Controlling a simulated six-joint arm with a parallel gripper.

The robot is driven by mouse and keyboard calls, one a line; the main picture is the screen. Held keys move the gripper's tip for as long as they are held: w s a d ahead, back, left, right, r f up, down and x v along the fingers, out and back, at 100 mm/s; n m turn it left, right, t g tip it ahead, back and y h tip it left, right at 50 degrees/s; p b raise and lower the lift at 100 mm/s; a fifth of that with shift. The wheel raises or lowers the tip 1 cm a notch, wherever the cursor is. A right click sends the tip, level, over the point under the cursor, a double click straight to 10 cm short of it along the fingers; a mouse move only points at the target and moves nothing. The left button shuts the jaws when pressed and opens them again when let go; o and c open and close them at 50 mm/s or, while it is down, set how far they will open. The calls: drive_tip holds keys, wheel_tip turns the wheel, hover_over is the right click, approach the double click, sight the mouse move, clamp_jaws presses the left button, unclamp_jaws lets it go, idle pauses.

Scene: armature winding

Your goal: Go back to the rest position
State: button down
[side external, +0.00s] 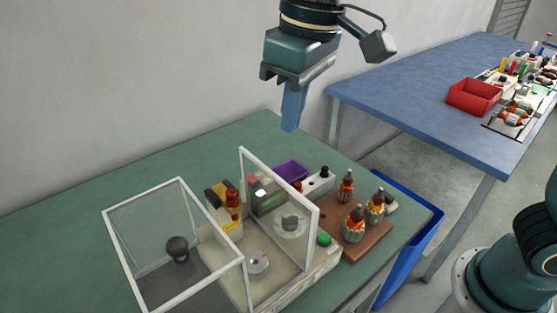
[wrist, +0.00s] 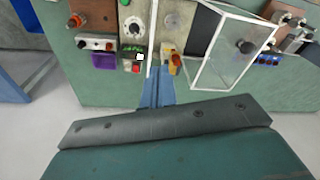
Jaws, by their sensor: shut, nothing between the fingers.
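My gripper (side external: 290,108) hangs in the air above the green table (side external: 60,225), its blue fingers shut with nothing between them. It also shows in the wrist view (wrist: 157,88), pointing toward the table's edge. Below it stands the winding machine (side external: 290,280) with a clear, white-framed guard (side external: 150,245) and an upright clear panel (side external: 278,200). The gripper is apart from all of these.
A brown block (side external: 372,238) with several armatures stands right of the machine, near a purple bin (side external: 291,170). A blue bin (side external: 420,235) hangs by the table's right end. A blue table (side external: 400,95) with a red bin (side external: 474,96) stands behind.

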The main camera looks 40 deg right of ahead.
drive_tip(key=s+d+m+t, duration=0.1)
drive_tip(key=s+d, duration=0.2)
drive_tip(key=d, duration=0.4)
drive_tip(key=s+d+m+t, duration=0.1)
drive_tip(key=s+d, duration=0.2)
drive_tip(key=d, duration=0.4)
drive_tip(key=s+d+f+m+t, duration=0.2)
drive_tip(key=s+d+f, duration=0.3)
drive_tip(key=s+d, duration=0.3)
drive_tip(key=shift+s+d+f+h, duration=0.25)
drive_tip(key=shift+s+h, duration=0.15)
drive_tip(key=shift+s, duration=0.2)
